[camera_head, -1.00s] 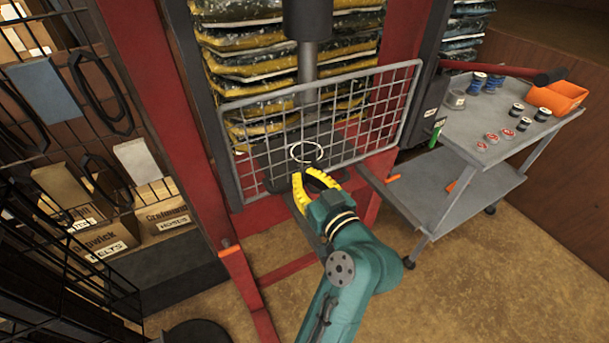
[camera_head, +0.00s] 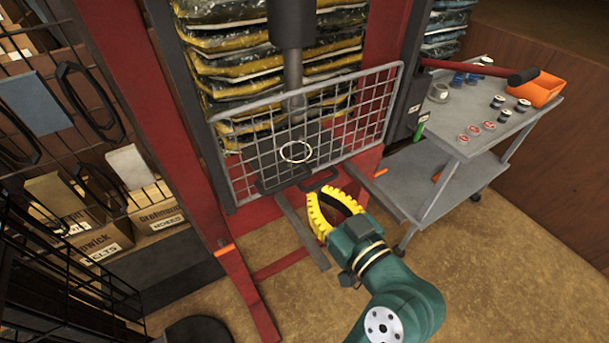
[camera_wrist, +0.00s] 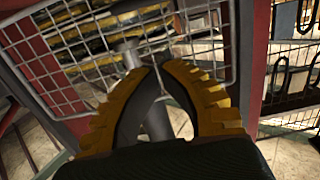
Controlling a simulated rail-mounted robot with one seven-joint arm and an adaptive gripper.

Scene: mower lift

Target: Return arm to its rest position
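My gripper (camera_head: 322,192) has two yellow ribbed fingers with dark inner faces. In the head view it is in front of the red press frame, to the lower right of the wire guard, and apart from it. In the wrist view my gripper (camera_wrist: 161,68) shows both fingers curving inward, with a narrow gap between the tips and nothing held. My teal arm reaches in from the lower right of the head view.
A wire guard (camera_head: 352,109) hangs on the red press (camera_head: 232,285), with a pale ring (camera_head: 296,151) below the grey ram (camera_head: 292,78). A grey cart (camera_head: 447,180) with small cans and an orange bin (camera_head: 539,90) stands right. Shelving is left. Floor is clear lower right.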

